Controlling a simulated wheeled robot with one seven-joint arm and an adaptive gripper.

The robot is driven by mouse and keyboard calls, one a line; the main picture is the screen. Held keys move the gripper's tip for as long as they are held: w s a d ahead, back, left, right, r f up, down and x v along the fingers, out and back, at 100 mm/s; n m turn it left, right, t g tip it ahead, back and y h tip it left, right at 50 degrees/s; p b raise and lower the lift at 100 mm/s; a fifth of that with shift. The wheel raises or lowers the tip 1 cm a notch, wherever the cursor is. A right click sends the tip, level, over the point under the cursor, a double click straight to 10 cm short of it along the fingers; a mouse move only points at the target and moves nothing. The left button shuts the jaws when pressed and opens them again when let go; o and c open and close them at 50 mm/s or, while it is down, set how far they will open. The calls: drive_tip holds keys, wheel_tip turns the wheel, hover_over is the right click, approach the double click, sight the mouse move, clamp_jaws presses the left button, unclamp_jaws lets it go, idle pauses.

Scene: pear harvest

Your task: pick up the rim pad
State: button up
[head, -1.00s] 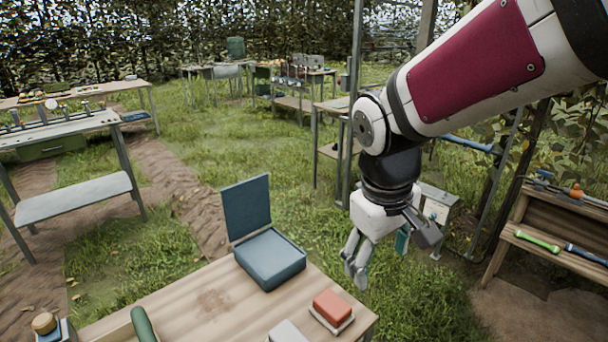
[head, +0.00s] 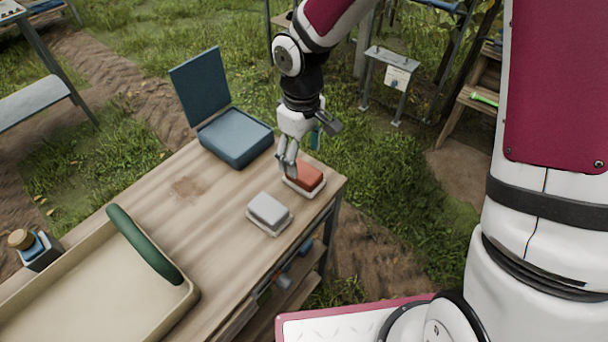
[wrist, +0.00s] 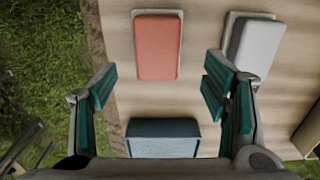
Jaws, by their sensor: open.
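No label tells me which thing is the rim pad. A long, dark green rounded pad (head: 145,246) lies along the rim of the cream tray (head: 186,304) on the workbench. A red block (head: 309,177) and a grey block (head: 268,208) each sit on a pale base near the bench's right edge. My gripper (head: 288,167) is open and empty beside the red block, pointing down. In the wrist view its teal-padded fingers (wrist: 160,90) are spread, with the red block (wrist: 157,46) beyond the gap and the grey block (wrist: 256,46) to the right.
An open blue case (head: 235,137) stands at the bench's far edge, its lid raised; it also shows in the wrist view (wrist: 163,138). A small bottle-like item (head: 34,247) stands left of the tray. Bare wood (head: 190,225) lies between the tray and the blocks.

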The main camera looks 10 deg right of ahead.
sight(304, 171)
drive_tip(key=shift+d+f, duration=0.15)
drive_tip(key=shift+f, duration=1.5)
drive_tip(key=shift+d+f, duration=0.1)
drive_tip(key=shift+f, duration=1.55)
drive_tip(key=c, duration=1.3)
